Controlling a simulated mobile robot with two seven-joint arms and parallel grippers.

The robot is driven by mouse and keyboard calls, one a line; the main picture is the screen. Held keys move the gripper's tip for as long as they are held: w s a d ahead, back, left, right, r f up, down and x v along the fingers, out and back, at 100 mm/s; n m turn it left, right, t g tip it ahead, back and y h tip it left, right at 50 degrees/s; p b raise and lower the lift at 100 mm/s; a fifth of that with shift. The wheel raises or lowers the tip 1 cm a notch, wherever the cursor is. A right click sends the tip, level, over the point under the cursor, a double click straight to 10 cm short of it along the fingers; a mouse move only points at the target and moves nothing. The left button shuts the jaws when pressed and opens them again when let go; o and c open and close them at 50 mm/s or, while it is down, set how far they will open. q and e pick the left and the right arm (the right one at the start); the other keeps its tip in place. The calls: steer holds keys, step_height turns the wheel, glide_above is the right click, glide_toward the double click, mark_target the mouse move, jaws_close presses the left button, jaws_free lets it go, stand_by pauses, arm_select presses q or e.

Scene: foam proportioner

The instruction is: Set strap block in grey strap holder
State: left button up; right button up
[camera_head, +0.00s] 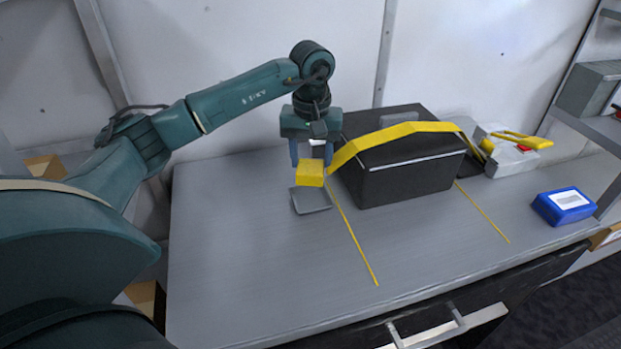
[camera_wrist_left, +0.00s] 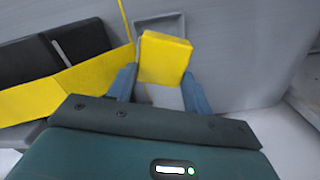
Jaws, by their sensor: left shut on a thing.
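My left gripper (camera_head: 311,160) is shut on the yellow strap block (camera_head: 310,174) and holds it just above the grey strap holder (camera_head: 312,201). The block also shows between the blue fingers in the left wrist view (camera_wrist_left: 164,58). The holder is a shallow grey tray on the table, and the block hides part of it; its rim shows behind the block in the wrist view (camera_wrist_left: 160,21). A yellow strap (camera_head: 400,132) runs from beside the block over a black case (camera_head: 410,178). My right gripper is not in view.
A blue box (camera_head: 563,206) with a white label lies at the table's right. A grey-white device with a yellow handle (camera_head: 512,155) stands behind the case's right side. Thin yellow lines (camera_head: 354,238) mark the grey table (camera_head: 240,270), whose front left is clear.

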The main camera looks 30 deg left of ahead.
mark_target(311, 174)
arm_select(q)
step_height(311, 174, down, 5)
steer(key=shift+r, duration=0.15)
steer(key=shift+f, duration=0.25)
steer(key=shift+f, duration=0.1)
steer(key=o, duration=1)
steer(key=shift+r, duration=0.25)
step_height(311, 174, up, 12)
steer(key=shift+f+b, duration=0.1)
steer(key=shift+b, duration=0.25)
